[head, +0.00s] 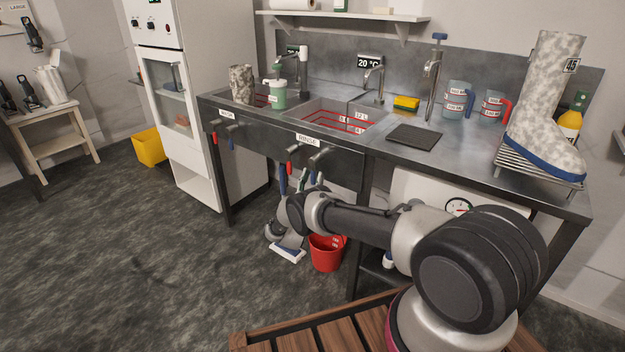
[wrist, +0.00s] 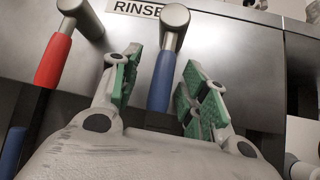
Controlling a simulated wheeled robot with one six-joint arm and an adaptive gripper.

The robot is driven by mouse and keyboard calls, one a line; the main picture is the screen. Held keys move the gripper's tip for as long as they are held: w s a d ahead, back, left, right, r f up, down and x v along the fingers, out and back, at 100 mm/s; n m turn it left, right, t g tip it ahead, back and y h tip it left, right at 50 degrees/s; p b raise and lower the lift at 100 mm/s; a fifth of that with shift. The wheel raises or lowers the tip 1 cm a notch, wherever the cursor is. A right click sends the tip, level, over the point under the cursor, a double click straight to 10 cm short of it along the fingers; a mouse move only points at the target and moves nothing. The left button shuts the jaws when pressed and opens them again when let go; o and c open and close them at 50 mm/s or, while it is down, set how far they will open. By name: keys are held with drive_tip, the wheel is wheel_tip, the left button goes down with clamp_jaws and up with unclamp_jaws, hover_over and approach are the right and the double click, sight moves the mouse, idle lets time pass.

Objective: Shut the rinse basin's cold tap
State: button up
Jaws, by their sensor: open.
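The rinse basin (head: 318,108) is sunk in the steel bench, with a RINSE label (head: 307,140) on the front panel. Its cold tap is a grey hub with a blue lever (wrist: 164,82), hanging nearly straight down in the wrist view. I cannot tell whether water runs from the spout (head: 374,82).
A red bucket (head: 326,253) and brushes stand below the basin. A wash basin with its own red and blue levers is further left. A dark mat (head: 414,137), yellow sponge (head: 406,103), jugs and a boot on a rack (head: 540,170) are on the bench top.

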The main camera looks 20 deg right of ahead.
drive_tip(key=v, duration=0.7)
drive_tip(key=shift+s+f, duration=0.15)
drive_tip(key=shift+f, duration=0.05)
drive_tip(key=shift+a, duration=0.1)
